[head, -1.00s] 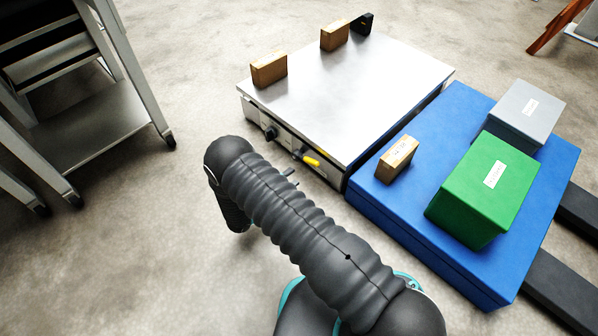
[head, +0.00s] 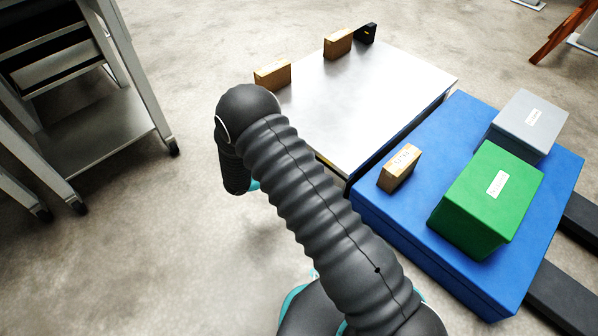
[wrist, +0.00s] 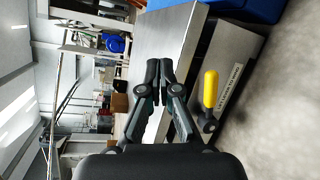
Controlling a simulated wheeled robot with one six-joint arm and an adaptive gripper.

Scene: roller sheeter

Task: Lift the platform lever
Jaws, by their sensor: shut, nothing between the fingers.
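The platform lever has a yellow grip (wrist: 210,90) on a dark mount, on the front face of the metal platform. In the wrist view it is right of my gripper (wrist: 159,68), whose two dark fingers are shut together and empty. The fingers appear apart from the lever. The platform's steel top shows in the head view (head: 375,105) and beside the fingers in the wrist view (wrist: 165,35). In the head view my arm hides the lever and most of the platform's front; my gripper is also hidden there.
A metal rack (head: 95,125) stands left.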

